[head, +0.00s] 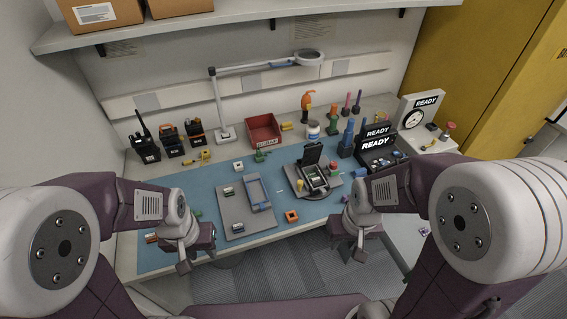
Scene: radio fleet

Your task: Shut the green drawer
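I cannot make out a green drawer in the head view. A pale cabinet side (405,238) shows below the right end of the workbench, partly hidden by my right arm. My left gripper (184,264) hangs at the front left edge of the bench, pointing down. My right gripper (349,262) hangs in front of the bench's front edge, right of centre, pointing down. Both grippers look empty, but their fingers are too small to tell whether they are open or shut.
A blue mat (278,184) covers the bench. On it are a grey tray (233,211), an open black device (314,177) and an orange block (291,216). Behind stand a red bin (263,130), several radios (146,149) and a lamp (222,110). A yellow cabinet (490,75) is at right.

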